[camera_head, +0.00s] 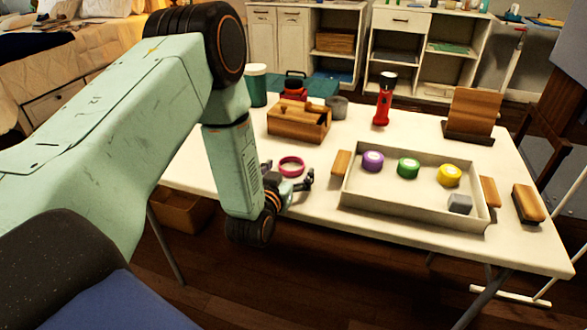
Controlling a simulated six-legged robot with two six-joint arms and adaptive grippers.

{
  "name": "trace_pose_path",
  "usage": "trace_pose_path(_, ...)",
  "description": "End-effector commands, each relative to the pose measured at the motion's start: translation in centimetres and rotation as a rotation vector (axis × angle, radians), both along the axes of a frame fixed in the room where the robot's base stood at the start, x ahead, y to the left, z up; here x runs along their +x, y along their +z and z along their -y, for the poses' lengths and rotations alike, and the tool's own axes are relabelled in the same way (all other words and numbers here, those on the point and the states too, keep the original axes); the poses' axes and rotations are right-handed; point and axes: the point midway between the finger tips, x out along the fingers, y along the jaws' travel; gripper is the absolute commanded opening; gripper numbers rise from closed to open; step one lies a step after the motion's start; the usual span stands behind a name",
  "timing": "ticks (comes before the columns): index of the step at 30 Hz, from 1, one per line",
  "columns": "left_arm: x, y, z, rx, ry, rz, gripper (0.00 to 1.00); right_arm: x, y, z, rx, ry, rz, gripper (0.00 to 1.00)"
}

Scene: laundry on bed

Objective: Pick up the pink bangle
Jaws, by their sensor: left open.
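The pink bangle (291,159) lies flat on the white table (325,210), left of the shallow tray. It looks like a round ring with an open middle. My left gripper (291,176) is open at the table's near left edge, just in front of the bangle. My right gripper is not in view.
A shallow tray (395,209) holds purple, green and yellow round items and a grey block. A wooden box (300,128), a red flashlight (383,100) and a wooden stand (471,115) are behind.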

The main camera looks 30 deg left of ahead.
Motion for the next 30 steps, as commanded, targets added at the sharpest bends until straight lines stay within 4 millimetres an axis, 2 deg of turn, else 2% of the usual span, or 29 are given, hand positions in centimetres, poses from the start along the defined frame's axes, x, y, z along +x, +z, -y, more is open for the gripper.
trace_pose_path(5,1.7,-0.4,-0.8,0.000,0.002,0.001,0.90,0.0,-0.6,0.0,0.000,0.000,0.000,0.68)
trace_pose_path(13,1.8,-0.3,-0.9,-0.001,0.001,-0.001,0.89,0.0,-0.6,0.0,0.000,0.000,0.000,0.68)
trace_pose_path(30,1.9,-0.3,-0.5,-0.001,0.002,0.000,0.43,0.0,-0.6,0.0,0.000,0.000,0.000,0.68)
